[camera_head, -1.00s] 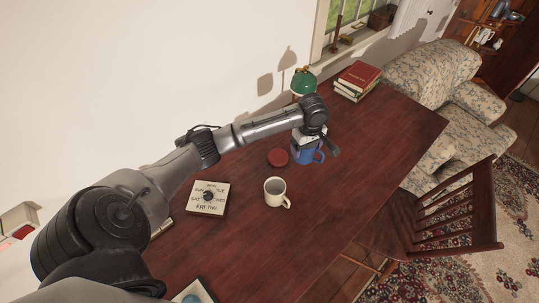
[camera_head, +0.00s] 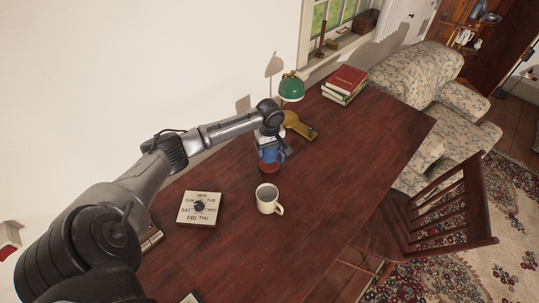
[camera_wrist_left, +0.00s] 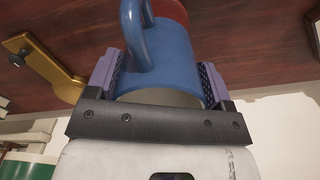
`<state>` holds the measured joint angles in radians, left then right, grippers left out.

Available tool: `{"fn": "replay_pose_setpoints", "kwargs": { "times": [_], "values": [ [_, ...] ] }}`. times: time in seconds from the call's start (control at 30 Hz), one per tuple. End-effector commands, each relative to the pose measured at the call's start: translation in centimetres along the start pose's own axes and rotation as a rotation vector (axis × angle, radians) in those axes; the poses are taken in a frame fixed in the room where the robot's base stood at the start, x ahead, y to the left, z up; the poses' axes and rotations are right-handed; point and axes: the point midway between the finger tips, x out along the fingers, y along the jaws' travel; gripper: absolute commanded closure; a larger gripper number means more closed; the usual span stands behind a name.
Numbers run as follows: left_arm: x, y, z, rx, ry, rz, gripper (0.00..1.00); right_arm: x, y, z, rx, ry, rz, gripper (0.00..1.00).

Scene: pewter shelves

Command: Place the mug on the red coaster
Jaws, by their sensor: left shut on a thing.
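The blue mug (camera_head: 271,157) is between the fingers of my left gripper (camera_head: 272,146), upright at the near side of the lamp. The wrist view also shows the blue mug (camera_wrist_left: 168,62), its handle up and to the left, with purple finger pads closed on both sides. The red coaster (camera_head: 268,170) shows just below the mug in the head view, mostly covered by it. In the wrist view the red coaster (camera_wrist_left: 174,10) shows past the mug's base. I cannot tell whether mug and coaster touch. My right gripper is not in view.
A cream mug (camera_head: 268,199) stands close in front of the coaster. A weekday board (camera_head: 200,208) lies to the left. The green lamp (camera_head: 291,88) with its brass base (camera_head: 302,126) stands behind, and books (camera_head: 345,84) are at the far end. The table's right side is clear.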

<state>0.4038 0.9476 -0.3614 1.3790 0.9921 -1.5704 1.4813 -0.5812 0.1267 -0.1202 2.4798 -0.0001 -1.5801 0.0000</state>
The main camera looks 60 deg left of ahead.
Motion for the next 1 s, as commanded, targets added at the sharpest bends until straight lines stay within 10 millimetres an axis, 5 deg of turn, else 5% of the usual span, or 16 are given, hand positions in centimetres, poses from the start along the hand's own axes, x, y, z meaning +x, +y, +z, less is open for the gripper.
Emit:
{"fn": "replay_pose_setpoints", "kwargs": {
  "times": [0.43, 0.87, 0.9, 1.0],
  "values": [
    [3.8, -0.1, -0.1, -0.001, 0.001, 0.000, 0.58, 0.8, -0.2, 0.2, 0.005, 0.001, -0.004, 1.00],
    [4.2, 0.0, -0.1, -0.001, 0.001, 0.001, 0.58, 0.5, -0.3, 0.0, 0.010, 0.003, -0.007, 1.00],
    [4.4, -0.1, -0.1, -0.001, 0.001, 0.000, 0.23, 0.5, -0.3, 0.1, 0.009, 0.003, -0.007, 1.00],
    [4.4, -0.1, -0.1, 0.000, 0.001, 0.001, 0.14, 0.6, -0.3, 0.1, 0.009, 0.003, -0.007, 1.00]
  ]
}}
